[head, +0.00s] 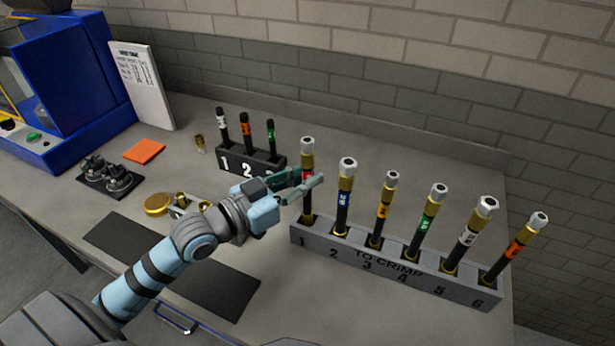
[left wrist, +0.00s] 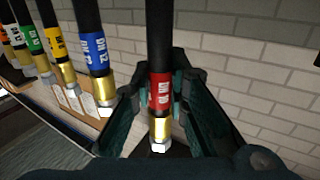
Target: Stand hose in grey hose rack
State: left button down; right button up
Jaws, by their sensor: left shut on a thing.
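The grey hose rack (head: 385,262), marked "TO CRIMP", stands at the right of the bench with numbered slots 1 to 6. The red-labelled hose (head: 307,152) is upright at slot 1, its lower brass end at the slot opening. My left gripper (head: 306,184) is shut on this hose around its red label. In the left wrist view the red label (left wrist: 160,92) lies between the fingers (left wrist: 161,88), with the brass and silver fitting beyond it. The blue-labelled hose (head: 344,192) stands in slot 2, beside the gripper. My right gripper is not in view.
More hoses with yellow, green, white and orange (head: 516,248) labels fill slots 3 to 6. A black rack (head: 235,160) with three short hoses stands behind my left gripper. A brass-coloured disc (head: 157,205), an orange pad (head: 144,151) and a blue machine (head: 75,85) are at left.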

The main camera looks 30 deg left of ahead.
aim_at(302, 146)
pick_arm(q)
jog(key=shift+f+b, duration=1.05)
jog(key=shift+f, duration=0.15)
jog(key=shift+r, duration=0.1)
jog(key=c, duration=1.5)
grip_release()
notch_tip(302, 146, up, 10)
